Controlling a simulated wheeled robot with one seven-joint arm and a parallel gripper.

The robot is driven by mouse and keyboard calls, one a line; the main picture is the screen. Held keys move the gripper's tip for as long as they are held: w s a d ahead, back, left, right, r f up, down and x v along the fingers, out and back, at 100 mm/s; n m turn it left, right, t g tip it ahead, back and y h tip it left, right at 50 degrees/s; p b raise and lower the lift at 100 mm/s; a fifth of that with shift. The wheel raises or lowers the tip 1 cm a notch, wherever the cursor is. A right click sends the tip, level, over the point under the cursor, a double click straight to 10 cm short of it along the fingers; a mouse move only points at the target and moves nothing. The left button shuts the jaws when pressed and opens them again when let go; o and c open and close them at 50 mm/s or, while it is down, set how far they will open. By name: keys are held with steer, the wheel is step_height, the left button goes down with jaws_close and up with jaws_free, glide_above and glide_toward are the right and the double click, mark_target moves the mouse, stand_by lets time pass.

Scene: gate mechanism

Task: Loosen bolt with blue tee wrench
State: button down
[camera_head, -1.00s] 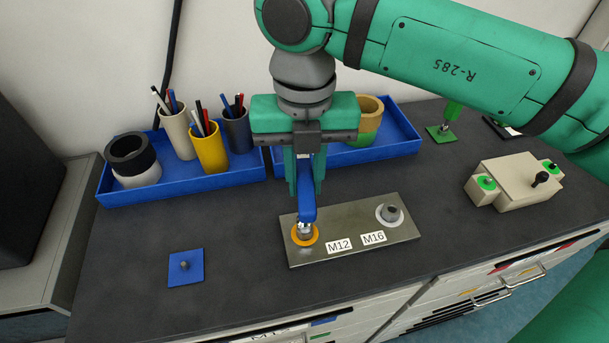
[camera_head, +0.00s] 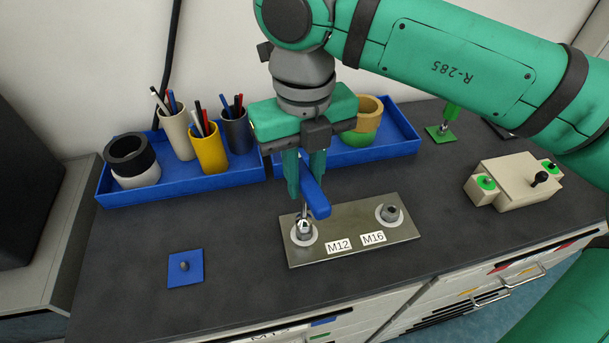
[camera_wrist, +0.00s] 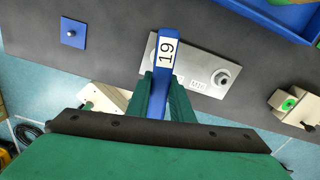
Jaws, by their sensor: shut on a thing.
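My gripper (camera_head: 305,188) is shut on the blue handle of the tee wrench (camera_head: 316,197). In the wrist view the handle (camera_wrist: 167,48) lies between my fingers (camera_wrist: 164,98) and carries a "19" label. The wrench's metal shaft points down onto the bolt by the M12 label (camera_head: 303,229), on the metal plate (camera_head: 350,218). How fully the socket sits on that bolt I cannot tell. A pale ring surrounds it. A second bolt (camera_head: 390,213) stands by the M16 label, and shows in the wrist view (camera_wrist: 222,77). The handle hides the M12 bolt there.
Blue trays (camera_head: 235,178) with pen cups and rings stand behind the plate. A blue square with a peg (camera_head: 185,268) lies at left. A beige box with green buttons (camera_head: 515,180) and a green square stand (camera_head: 441,133) are at right. The counter around the plate is clear.

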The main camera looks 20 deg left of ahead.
steer(key=shift+r, duration=3)
steer(key=shift+d, duration=0.1)
